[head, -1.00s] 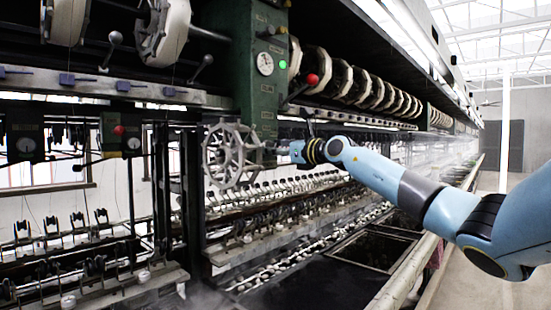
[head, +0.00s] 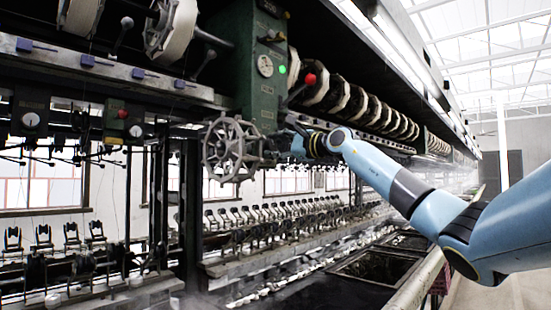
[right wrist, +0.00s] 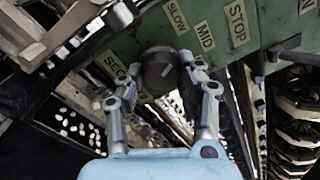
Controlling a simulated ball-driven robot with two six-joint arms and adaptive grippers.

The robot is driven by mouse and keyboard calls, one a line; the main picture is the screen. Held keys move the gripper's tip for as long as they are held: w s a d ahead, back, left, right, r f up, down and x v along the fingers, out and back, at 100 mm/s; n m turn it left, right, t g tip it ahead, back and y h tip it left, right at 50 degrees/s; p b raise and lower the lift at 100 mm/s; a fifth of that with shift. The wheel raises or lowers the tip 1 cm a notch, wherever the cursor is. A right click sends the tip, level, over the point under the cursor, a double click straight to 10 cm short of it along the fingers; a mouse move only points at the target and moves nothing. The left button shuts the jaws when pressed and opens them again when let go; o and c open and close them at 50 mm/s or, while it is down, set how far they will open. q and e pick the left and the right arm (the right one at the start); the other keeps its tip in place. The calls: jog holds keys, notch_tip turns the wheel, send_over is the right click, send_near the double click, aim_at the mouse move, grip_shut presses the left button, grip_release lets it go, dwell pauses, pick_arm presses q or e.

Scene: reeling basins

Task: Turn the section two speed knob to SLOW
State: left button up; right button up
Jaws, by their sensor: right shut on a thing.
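The speed knob (right wrist: 158,70) is a dark round knob on a green panel, seen in the right wrist view between the two fingers of my right gripper (right wrist: 163,82). The gripper is shut on it. A short pale mark shows on the knob's face; I cannot tell for sure which label it points to. The labels SLOW (right wrist: 176,16), MID (right wrist: 205,36) and STOP (right wrist: 237,23) run around it, and a partly covered label starting "SEC" (right wrist: 113,66) lies at left. In the head view my right gripper (head: 279,146) is at the green column, with the knob hidden. My left gripper is not in view.
A spoked handwheel (head: 232,151) stands close left of my right gripper. A red-balled lever (head: 309,80) juts from the green column (head: 262,60) above it. In the wrist view a dark lever (right wrist: 284,44) sits near STOP. Open basins (head: 372,268) lie below my arm.

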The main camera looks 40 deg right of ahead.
jog(key=shift+f+n+b, duration=0.1)
jog(key=shift+n+b, duration=0.9)
jog(key=shift+n, duration=1)
jog(key=o, duration=1.2)
jog(key=shift+c, duration=0.2)
jog(key=shift+s, duration=0.15)
jog(key=s, duration=0.7)
jog(key=shift+d+f, duration=0.25)
jog(key=shift+d, duration=0.05)
